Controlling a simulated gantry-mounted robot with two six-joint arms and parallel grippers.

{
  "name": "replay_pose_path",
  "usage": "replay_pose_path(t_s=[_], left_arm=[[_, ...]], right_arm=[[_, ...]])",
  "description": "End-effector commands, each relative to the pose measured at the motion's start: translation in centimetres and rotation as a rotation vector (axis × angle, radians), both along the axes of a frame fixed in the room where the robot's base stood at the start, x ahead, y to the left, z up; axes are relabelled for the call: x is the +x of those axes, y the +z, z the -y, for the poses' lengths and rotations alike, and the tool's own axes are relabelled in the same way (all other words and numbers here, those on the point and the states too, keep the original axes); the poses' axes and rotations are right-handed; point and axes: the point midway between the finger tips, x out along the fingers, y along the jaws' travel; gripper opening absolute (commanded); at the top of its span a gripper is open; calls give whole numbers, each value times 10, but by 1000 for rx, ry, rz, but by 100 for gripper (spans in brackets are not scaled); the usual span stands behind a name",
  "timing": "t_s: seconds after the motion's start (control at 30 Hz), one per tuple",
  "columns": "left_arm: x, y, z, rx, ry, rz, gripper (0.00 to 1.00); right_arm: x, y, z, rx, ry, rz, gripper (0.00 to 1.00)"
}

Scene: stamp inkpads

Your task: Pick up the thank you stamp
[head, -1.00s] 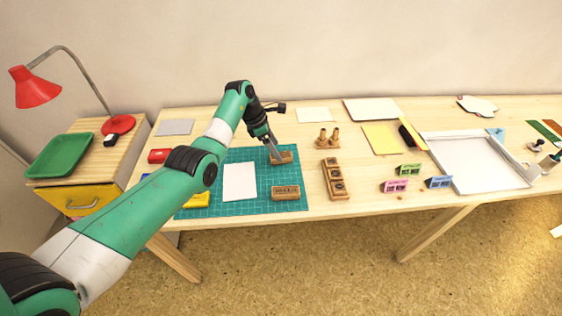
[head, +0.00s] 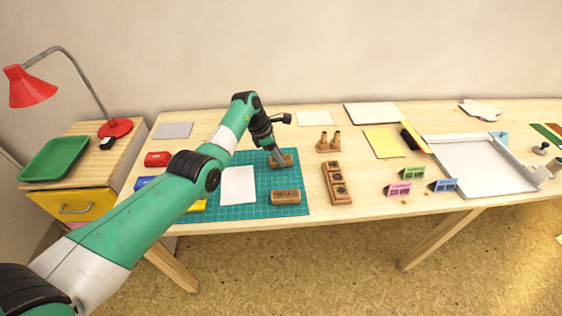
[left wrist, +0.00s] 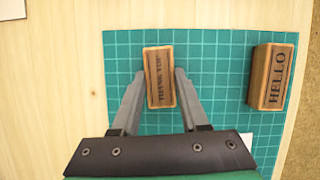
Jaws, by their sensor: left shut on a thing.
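The thank you stamp (head: 287,160) is a small wooden block at the back right of the green cutting mat (head: 262,181). In the left wrist view the stamp (left wrist: 159,78) shows its THANK YOU lettering facing up. My left gripper (left wrist: 160,80) has one finger along each long side of the block and is shut on it. In the head view my left gripper (head: 279,158) reaches down to the stamp from above. I cannot tell whether the stamp is clear of the mat. My right gripper is not in view.
A HELLO stamp (left wrist: 272,77) lies on the mat, also in the head view (head: 286,196). White paper (head: 238,185) lies on the mat. A wooden holder (head: 337,183) and two upright stamps (head: 328,140) stand to the right. Inkpads (head: 157,159) are at the left.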

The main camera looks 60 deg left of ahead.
Motion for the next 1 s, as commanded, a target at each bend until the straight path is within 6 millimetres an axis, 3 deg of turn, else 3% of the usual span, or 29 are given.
replay_pose_path(t_s=[0.27,0.57,0.87,0.97,1.0], left_arm=[[0,4,0,0,0,0,0],[-3,41,1,0,0,0,0],[-45,102,26,1,1,2,0],[-67,108,39,-1,3,-1,0],[-74,120,43,-4,2,-4,0]], right_arm=[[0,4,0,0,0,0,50],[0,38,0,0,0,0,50],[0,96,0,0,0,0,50],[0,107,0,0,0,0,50],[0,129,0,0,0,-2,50]])
